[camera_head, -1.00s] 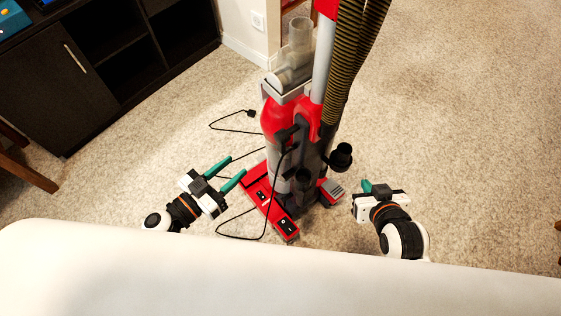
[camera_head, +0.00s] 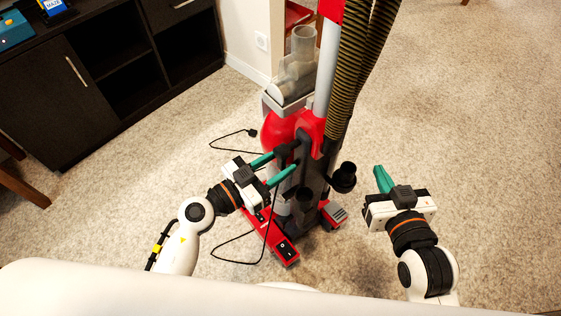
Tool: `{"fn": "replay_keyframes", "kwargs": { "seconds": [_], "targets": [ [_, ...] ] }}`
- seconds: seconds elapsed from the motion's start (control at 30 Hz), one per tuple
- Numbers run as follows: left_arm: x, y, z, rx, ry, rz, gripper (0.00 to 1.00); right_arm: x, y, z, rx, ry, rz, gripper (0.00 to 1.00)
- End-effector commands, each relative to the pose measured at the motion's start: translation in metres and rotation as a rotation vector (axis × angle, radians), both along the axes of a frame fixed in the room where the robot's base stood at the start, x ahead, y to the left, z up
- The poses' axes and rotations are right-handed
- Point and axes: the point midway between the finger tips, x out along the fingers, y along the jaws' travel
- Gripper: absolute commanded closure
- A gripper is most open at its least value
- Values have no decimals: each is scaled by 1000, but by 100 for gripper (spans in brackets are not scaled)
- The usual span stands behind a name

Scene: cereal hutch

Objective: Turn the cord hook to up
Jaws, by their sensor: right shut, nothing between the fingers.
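A red and grey upright vacuum (camera_head: 276,132) stands on the carpet in the middle of the head view. A dark cord hook (camera_head: 287,148) appears on its body, partly hidden by my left gripper's fingers; I cannot clearly tell which way it points. My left gripper (camera_head: 285,162) is open, its two green fingers apart and reaching to the vacuum's body at the hook. I cannot tell whether they touch it. My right gripper (camera_head: 381,178) is shut and empty, to the right of the vacuum and apart from it.
A black cord (camera_head: 222,262) loops on the carpet left of the vacuum, with its plug (camera_head: 251,132) behind. A ribbed hose (camera_head: 357,70) rises along the vacuum's right side. A dark cabinet (camera_head: 60,110) stands at the back left. Carpet at the right is clear.

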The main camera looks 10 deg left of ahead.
Motion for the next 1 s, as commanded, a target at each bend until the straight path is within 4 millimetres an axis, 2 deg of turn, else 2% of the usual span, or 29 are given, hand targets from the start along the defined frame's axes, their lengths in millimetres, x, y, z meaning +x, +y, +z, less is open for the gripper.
{"fn": "replay_keyframes", "kwargs": {
  "seconds": [0.4,0.6,0.67,0.87,1.0],
  "targets": [
    [6,-7,0,1,-1,0,60,2,1,5,9,-33,2,100],
    [6,-7,0,1,-1,0,93,2,1,5,9,-32,2,100],
    [6,-6,0,1,-1,0,100,2,1,5,8,-32,2,100],
    [6,-6,1,6,-6,0,100,2,1,5,5,-22,1,100],
    [7,-5,1,29,-27,0,100,-6,-3,-10,-18,77,-5,100]
  ]
}}
